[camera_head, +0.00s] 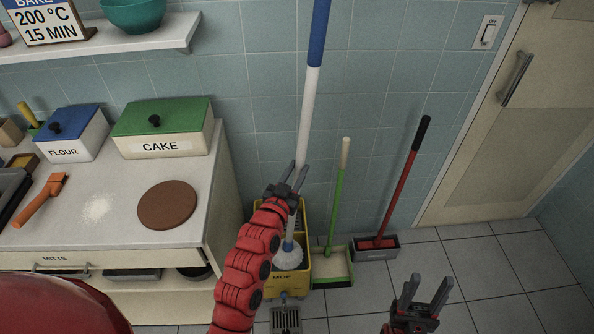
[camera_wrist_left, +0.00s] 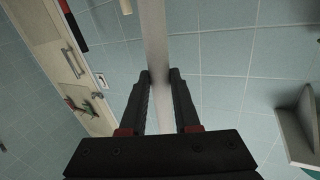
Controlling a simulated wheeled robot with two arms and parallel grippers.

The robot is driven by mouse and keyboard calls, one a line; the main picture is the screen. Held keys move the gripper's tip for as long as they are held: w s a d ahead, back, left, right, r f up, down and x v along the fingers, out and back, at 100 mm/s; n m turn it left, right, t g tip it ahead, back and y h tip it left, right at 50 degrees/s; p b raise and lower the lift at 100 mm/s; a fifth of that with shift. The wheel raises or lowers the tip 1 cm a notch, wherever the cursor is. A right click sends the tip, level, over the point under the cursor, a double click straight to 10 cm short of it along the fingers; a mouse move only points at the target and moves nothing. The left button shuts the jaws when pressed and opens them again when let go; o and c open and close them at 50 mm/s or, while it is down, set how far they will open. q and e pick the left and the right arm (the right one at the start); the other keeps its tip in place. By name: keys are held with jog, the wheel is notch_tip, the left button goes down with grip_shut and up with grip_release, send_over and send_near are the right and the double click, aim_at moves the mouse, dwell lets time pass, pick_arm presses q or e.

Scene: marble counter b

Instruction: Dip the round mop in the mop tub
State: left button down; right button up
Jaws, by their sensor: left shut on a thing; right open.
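The round mop has a long white handle (camera_head: 309,110) with a blue upper end and a round white head (camera_head: 288,257). It stands nearly upright, tilted slightly right at the top. My left gripper (camera_head: 289,178) is shut on the handle, which also runs between its fingers in the left wrist view (camera_wrist_left: 155,40). The yellow mop tub (camera_head: 305,262), labelled MOP, is on the floor beside the counter. The mop head overlaps the tub's opening; I cannot tell how deep it is. My arm hides part of the tub. My right gripper (camera_head: 425,292) is open and empty at lower right.
A green-handled broom (camera_head: 338,195) with a dustpan (camera_head: 333,270) and a red-handled tool in a grey box (camera_head: 376,249) stand right of the tub. The counter (camera_head: 110,215) with tins is at left, under a shelf (camera_head: 120,40). Tiled floor (camera_head: 490,270) is clear at right, before the door.

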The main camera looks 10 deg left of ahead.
aim_at(298, 153)
pick_arm(q)
jog(key=shift+r, duration=0.3)
jog(key=shift+r+p, duration=1)
jog(key=shift+r, duration=1.6)
jog(key=shift+w, duration=0.1)
